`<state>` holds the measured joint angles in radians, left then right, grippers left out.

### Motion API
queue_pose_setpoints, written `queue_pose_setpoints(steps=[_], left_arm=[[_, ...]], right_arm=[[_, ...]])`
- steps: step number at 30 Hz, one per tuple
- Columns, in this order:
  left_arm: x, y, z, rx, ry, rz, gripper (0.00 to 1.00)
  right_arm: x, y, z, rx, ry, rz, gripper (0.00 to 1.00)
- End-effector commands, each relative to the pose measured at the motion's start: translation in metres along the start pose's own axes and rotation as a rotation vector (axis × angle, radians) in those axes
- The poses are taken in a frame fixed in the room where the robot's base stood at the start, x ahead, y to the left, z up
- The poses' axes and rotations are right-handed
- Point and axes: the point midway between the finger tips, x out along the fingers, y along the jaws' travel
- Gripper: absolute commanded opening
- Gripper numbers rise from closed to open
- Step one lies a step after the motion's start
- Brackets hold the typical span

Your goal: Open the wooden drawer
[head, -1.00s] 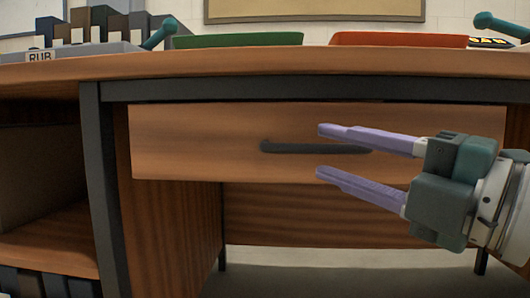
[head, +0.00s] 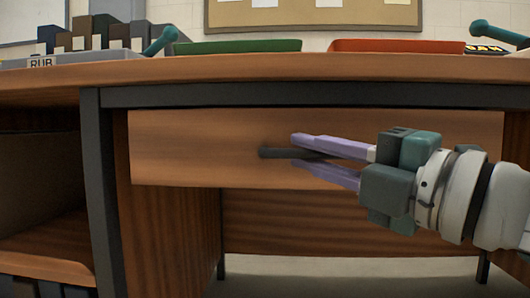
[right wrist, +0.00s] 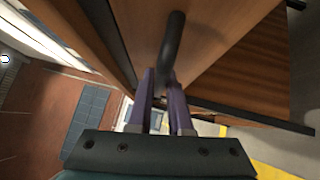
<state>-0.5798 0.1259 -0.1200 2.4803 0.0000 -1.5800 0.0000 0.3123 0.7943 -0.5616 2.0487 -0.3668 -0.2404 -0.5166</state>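The wooden drawer (head: 200,150) is a wide brown front under the desk top, and it looks closed. Its dark bar handle (head: 272,152) runs across the middle of the front; its left end shows and the rest is behind my fingers. My right gripper (head: 298,151) has its purple fingers above and below the handle, close together, and looks shut on it. In the right wrist view the handle (right wrist: 173,45) runs in between the two fingertips (right wrist: 161,80). My left gripper is not in view.
The desk top (head: 300,70) bears a green tray (head: 235,46), a red tray (head: 400,45) and a grey box (head: 80,58) labelled RUB. A dark desk leg (head: 100,190) stands left of the drawer, beside an open shelf (head: 45,240). Below the drawer is free room.

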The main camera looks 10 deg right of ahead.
Motion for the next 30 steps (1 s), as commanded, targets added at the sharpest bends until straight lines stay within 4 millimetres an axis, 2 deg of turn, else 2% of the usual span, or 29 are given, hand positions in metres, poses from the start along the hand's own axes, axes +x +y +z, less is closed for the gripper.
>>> queue_pose_setpoints(steps=[1, 4, 30], left_arm=[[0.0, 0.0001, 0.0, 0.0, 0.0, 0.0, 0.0], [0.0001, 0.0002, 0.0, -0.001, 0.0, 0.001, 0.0], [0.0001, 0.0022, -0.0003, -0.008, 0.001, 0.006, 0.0]], right_arm=[[-0.0001, 0.0, -0.0001, 0.0, 0.0, 0.0, 0.11], [-0.0001, -0.0001, 0.0, 0.0, 0.0, 0.0, 0.0], [-0.0001, -0.0001, 0.0, 0.0, 0.0, 0.0, 0.0]])
